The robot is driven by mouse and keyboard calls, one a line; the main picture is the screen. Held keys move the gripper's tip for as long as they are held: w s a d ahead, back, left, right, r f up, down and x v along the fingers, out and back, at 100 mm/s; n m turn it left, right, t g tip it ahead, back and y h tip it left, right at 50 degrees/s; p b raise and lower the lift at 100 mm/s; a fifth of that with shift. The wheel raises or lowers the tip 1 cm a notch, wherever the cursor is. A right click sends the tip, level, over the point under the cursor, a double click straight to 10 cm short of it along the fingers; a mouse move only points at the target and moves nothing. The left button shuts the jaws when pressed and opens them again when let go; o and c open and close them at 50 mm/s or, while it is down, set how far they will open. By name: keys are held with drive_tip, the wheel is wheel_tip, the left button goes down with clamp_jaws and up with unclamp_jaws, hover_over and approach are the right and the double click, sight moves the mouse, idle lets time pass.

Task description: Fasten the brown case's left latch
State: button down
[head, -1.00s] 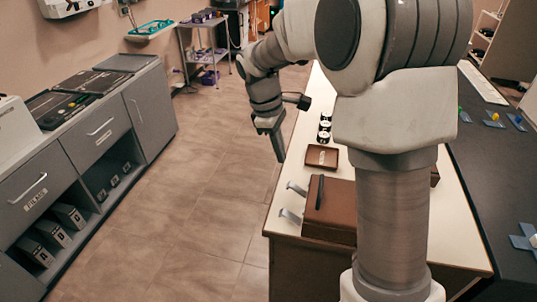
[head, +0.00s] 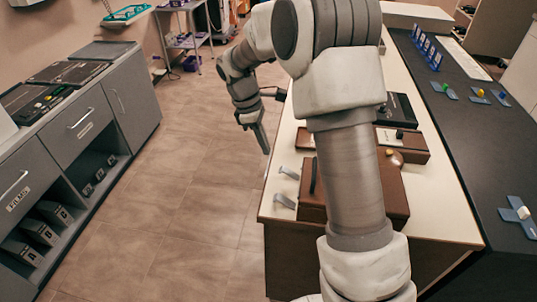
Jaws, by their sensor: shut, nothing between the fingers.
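The brown case (head: 309,205) sits on the cream-topped table, partly hidden behind my arm. A dark handle (head: 313,177) stands on its left side. Two grey latches stick out from that side, a farther one (head: 289,172) and a nearer one (head: 284,200); both look swung outward. Which of them is the left latch I cannot tell. My gripper (head: 265,148) is shut and empty. It points down just off the table's left edge, beyond the farther latch and apart from it in the picture.
A brown tray (head: 304,139) lies beyond the case. A black case (head: 400,111) and another brown box (head: 412,148) are right of my arm. A dark counter (head: 462,150) with blue holders runs along the right. Floor (head: 185,190) is clear between the table and grey cabinets (head: 120,105).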

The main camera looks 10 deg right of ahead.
sight(289, 174)
drive_tip(key=b+x, duration=0.1)
drive_tip(key=x, duration=0.8)
drive_tip(key=shift+r, duration=0.15)
drive_tip(key=shift+d+r+y, duration=0.1)
drive_tip(key=shift+r+y, duration=0.1)
drive_tip(key=shift+y, duration=0.1)
